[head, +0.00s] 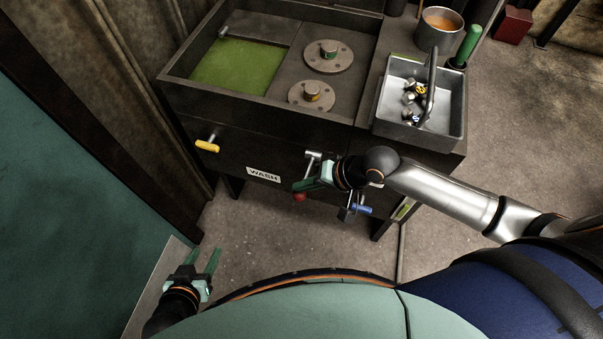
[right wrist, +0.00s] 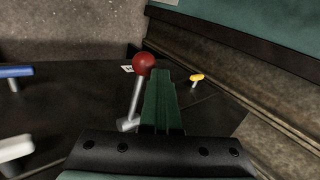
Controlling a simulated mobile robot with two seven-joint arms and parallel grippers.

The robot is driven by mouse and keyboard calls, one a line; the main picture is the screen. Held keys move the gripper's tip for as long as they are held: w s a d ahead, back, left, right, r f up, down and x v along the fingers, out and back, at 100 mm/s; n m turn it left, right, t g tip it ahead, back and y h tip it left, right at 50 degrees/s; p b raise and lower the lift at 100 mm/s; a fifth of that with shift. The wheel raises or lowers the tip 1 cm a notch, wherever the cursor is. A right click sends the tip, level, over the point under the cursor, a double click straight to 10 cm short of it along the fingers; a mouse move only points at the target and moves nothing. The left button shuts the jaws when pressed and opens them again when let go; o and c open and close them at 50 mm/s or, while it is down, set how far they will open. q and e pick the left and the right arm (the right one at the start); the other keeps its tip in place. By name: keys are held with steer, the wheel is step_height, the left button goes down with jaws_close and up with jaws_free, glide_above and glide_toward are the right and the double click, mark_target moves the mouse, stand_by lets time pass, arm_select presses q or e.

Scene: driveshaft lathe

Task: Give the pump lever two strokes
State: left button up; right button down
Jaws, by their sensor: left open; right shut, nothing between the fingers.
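A lever with a red ball knob (head: 299,197) is on the dark front of the wash station, just right of the WASH label (head: 263,174); I take it as the pump lever. Its red ball (right wrist: 144,62) and grey rod also show in the right wrist view. My right gripper (head: 300,186) is shut and empty. Its green fingers (right wrist: 160,98) are close beside the lever rod; whether they touch it I cannot tell. In the head view the fingers partly cover the lever. My left gripper (head: 203,256) is open and empty, low at the left, away from the station.
A yellow handle (head: 207,146) and a blue handle (head: 361,209) are also on the station front. A grey tray (head: 456,128) with small metal parts sits on the right. Behind it are a green-handled tool (head: 468,44) and a metal pot (head: 435,36). A wall stands close at left.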

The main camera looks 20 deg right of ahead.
arm_select(q)
steer(key=shift+f, duration=0.2)
arm_select(e)
steer(key=shift+s+a+f, duration=0.1)
steer(key=shift+s+f, duration=0.15)
steer(key=shift+f, duration=0.2)
steer(key=shift+s+a+f, duration=0.1)
steer(key=shift+s+f, duration=0.1)
steer(key=shift+f, duration=0.25)
stand_by(0.6)
stand_by(0.4)
